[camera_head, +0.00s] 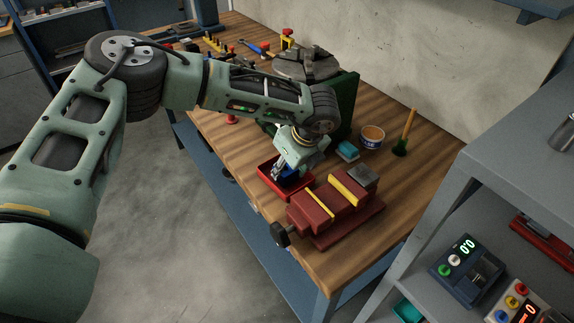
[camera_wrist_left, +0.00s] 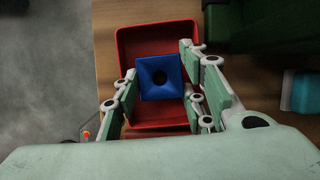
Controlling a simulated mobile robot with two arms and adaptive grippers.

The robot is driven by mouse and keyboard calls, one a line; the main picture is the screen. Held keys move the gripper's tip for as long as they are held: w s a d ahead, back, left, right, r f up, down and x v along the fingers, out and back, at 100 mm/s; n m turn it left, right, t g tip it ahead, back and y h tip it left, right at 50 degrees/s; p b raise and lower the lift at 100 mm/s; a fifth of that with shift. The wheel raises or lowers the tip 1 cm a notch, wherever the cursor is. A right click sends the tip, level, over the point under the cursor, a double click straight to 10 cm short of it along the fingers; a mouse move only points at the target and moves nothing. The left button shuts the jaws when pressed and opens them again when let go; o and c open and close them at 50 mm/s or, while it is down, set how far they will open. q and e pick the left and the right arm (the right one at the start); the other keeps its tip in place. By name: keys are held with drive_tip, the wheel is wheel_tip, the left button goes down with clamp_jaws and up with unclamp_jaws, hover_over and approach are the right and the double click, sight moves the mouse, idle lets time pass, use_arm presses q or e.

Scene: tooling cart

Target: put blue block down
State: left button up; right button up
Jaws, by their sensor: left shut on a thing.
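My left gripper (camera_head: 287,169) is over the red tray (camera_head: 267,170) on the wooden bench. In the left wrist view its green fingers (camera_wrist_left: 158,95) are on both sides of a blue block (camera_wrist_left: 150,68) with a dark round hole in its face, and the gripper is shut on it. The blue block lies within the outline of the red tray (camera_wrist_left: 157,36) in that view. I cannot tell whether the block touches the tray floor. In the head view the gripper hides much of the block. My right gripper is not in view.
A red vise (camera_head: 330,212) stands close in front of the tray. Behind are a green block-like fixture (camera_head: 347,105), a teal block (camera_head: 347,151), a round tub (camera_head: 372,137) and an upright wooden-handled tool (camera_head: 406,132). A grey shelf (camera_head: 520,150) stands at right.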

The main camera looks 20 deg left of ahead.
use_arm(q)
drive_tip(key=shift+f, duration=0.2)
drive_tip(key=o, duration=1)
drive_tip(key=shift+r, duration=0.1)
drive_tip(key=shift+o, duration=0.3)
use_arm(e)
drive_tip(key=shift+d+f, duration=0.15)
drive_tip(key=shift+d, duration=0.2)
use_arm(q)
drive_tip(key=shift+r, duration=0.2)
drive_tip(key=shift+d+r, duration=0.1)
drive_tip(key=shift+r, duration=0.15)
drive_tip(key=b+v, duration=0.2)
drive_tip(key=v, duration=0.9)
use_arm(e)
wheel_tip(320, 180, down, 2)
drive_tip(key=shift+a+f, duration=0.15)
